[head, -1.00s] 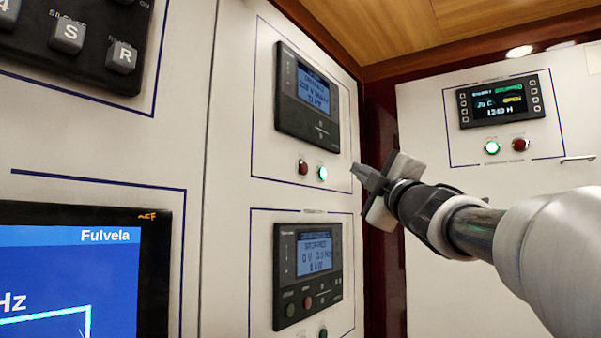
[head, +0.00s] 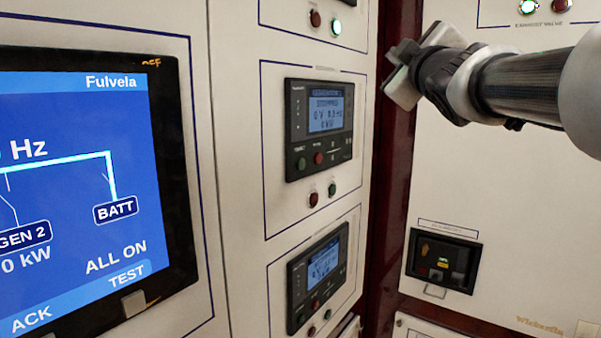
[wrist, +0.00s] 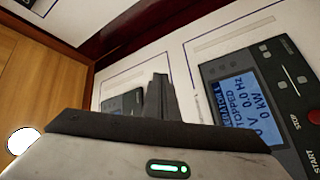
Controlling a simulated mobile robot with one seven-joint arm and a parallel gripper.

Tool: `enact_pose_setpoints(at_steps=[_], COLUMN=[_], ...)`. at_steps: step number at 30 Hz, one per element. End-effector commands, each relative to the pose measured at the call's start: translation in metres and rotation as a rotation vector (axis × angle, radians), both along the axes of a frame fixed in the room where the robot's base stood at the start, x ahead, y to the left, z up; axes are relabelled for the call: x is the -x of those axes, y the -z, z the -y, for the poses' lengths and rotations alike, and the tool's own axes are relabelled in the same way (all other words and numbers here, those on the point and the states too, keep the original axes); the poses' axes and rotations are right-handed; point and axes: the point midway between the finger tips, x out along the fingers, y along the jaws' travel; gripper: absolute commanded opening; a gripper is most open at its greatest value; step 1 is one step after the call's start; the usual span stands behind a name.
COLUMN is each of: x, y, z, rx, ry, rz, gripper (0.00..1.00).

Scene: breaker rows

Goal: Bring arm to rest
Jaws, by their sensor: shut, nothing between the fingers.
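My gripper (head: 403,52) is at the upper right of the head view, in front of the corner between the left panel wall and the right cabinet. Its arm comes in from the right edge. In the wrist view my gripper's fingers (wrist: 160,98) are together, with nothing held. They appear clear of the panels, though the exact gap is hard to judge.
A generator controller (head: 320,128) with a lit screen is on the left wall, with another controller (head: 318,277) below it. A large blue display (head: 75,190) is at far left. A dark-framed unit (head: 443,260) is on the right cabinet.

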Motion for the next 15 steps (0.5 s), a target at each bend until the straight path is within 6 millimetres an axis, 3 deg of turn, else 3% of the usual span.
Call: enact_pose_setpoints(at_steps=[3,7,15], x=[0.036,0.08,0.196], y=[0.071,0.155,0.306], z=[0.015,0.019,-0.006], rx=[-0.224,-0.426,-0.738], ry=[0.095,0.184,0.328], rz=[-0.218,-0.447,-0.885], gripper=[0.0,0.0,0.0])
